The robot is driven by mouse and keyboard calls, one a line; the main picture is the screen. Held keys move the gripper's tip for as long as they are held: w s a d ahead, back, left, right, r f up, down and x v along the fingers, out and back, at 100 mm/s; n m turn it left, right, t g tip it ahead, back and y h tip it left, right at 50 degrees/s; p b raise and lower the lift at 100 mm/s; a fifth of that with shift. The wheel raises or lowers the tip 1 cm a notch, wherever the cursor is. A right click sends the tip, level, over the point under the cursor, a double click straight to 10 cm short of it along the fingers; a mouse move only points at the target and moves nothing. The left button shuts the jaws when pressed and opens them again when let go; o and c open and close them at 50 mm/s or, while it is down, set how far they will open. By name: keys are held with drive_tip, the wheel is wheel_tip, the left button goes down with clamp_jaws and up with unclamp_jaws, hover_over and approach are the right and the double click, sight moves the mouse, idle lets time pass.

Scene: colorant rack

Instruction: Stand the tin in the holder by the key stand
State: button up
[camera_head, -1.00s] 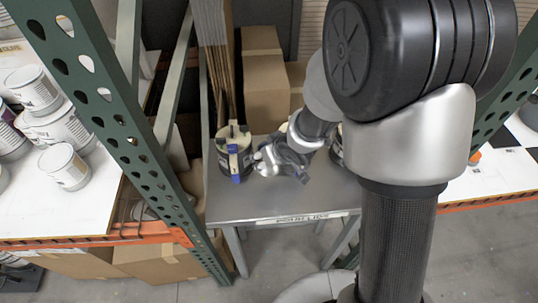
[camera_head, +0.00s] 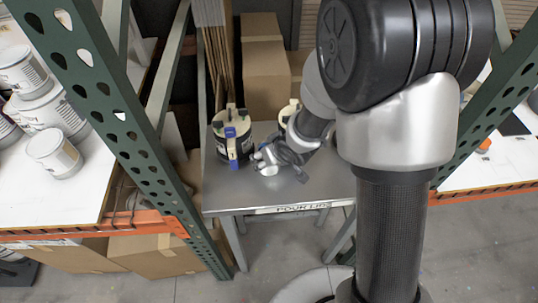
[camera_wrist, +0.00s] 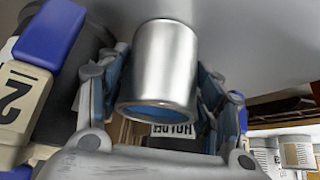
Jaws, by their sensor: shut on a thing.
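A plain silver tin (camera_wrist: 158,65) is between the fingers of my gripper (camera_wrist: 158,95) in the wrist view. My gripper is shut on it, with a finger on each side. In the head view my gripper (camera_head: 266,160) is low over the grey table, just right of a dark round holder (camera_head: 232,150) with cream and blue blocks on it. In the wrist view a cream block (camera_wrist: 22,100) marked 2 and a blue block show close on the left. A label (camera_wrist: 173,130) reading HOLDER is partly hidden behind the tin. I cannot tell which thing is the key stand.
A second dark round stand with a cream top (camera_head: 289,112) is partly behind my arm. The grey table (camera_head: 300,200) has a label on its front edge. A green rack post (camera_head: 120,140) stands on the left, beside a white shelf (camera_head: 50,205) with several tins. Cardboard boxes (camera_head: 262,80) stand behind.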

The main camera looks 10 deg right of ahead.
drive_tip(key=shift+f, duration=0.15)
drive_tip(key=o, duration=1)
drive_tip(key=shift+c, duration=0.2)
